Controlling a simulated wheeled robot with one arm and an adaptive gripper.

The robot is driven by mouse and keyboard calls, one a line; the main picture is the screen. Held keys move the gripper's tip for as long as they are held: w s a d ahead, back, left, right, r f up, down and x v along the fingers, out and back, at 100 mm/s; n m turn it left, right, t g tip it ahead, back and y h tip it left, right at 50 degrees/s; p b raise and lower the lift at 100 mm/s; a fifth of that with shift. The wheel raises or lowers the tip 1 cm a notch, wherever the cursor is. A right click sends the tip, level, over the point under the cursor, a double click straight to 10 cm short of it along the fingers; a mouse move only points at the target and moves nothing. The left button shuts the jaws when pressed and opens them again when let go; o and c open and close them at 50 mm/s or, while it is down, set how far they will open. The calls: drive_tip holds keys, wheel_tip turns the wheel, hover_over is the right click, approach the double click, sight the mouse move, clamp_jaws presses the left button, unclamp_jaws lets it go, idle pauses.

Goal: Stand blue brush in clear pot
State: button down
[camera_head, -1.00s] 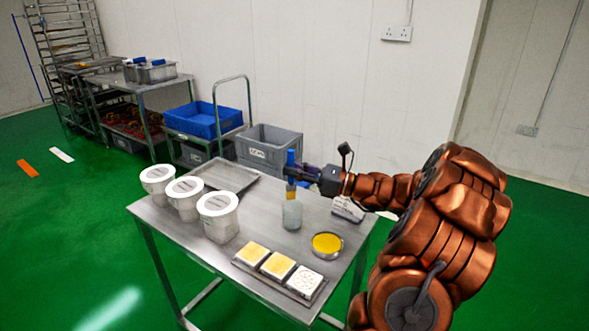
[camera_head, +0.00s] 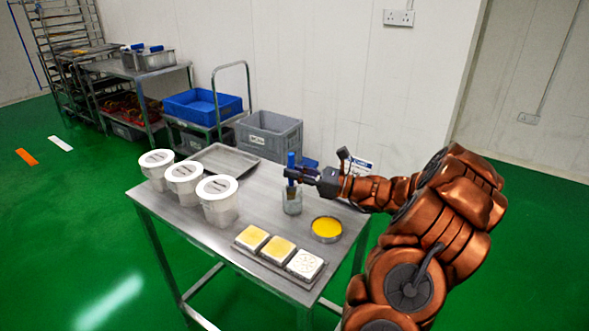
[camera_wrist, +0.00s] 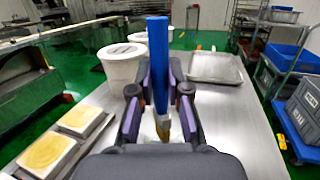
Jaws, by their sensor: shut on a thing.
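The blue brush (camera_head: 291,161) stands upright, handle up, between the fingers of my gripper (camera_head: 300,175), which is shut on it. In the wrist view the blue handle (camera_wrist: 158,66) rises between the purple-sided fingers (camera_wrist: 160,100), with its yellowish lower part below. The clear pot (camera_head: 292,204) stands on the steel table directly under the gripper. The brush's lower end is inside or right at the pot's mouth; the exact depth is hard to tell. In the wrist view the pot is mostly hidden behind the gripper.
A round dish of yellow liquid (camera_head: 326,228) stands close to the right of the pot. A tray with three square blocks (camera_head: 279,249) lies at the table's front. Three white lidded tubs (camera_head: 217,200) stand at left, with an empty metal tray (camera_head: 225,158) behind.

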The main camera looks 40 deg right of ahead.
drive_tip(key=shift+f, duration=0.15)
drive_tip(key=c, duration=1.1)
unclamp_jaws()
drive_tip(key=shift+o, duration=0.2)
drive_tip(key=v, duration=1.2)
drive_tip(key=shift+f, duration=0.1)
